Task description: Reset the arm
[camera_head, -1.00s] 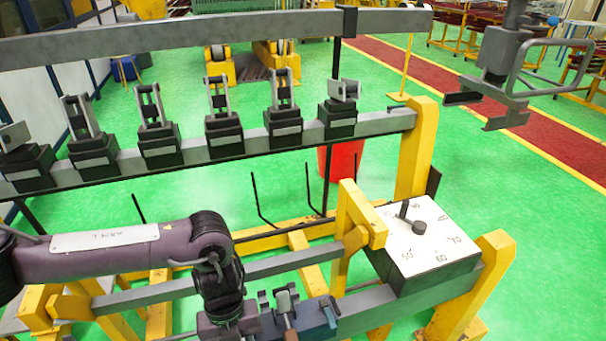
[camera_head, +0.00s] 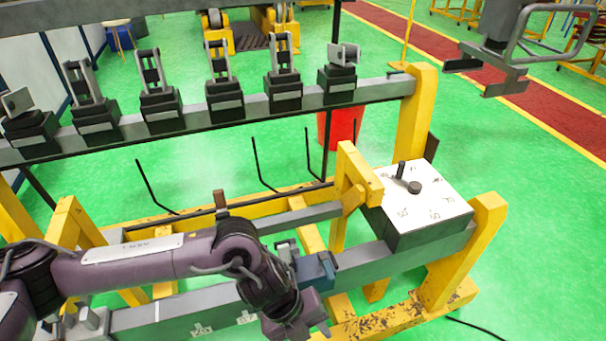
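My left arm comes in from the lower left. Its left gripper (camera_head: 298,322) is a dark purple block at the bottom edge, pointing down beside the lower grey beam (camera_head: 200,308). Its fingertips do not show clearly, so I cannot tell whether it is open or what it holds. A blue-grey block (camera_head: 319,270) and a small clamp (camera_head: 287,251) sit on that beam just above the gripper. My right gripper is not in view.
A box with a white numbered dial (camera_head: 440,200) and black crank (camera_head: 413,187) stands right of the arm. Yellow posts (camera_head: 415,120) frame it. Several black clamps (camera_head: 286,92) line the upper rail.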

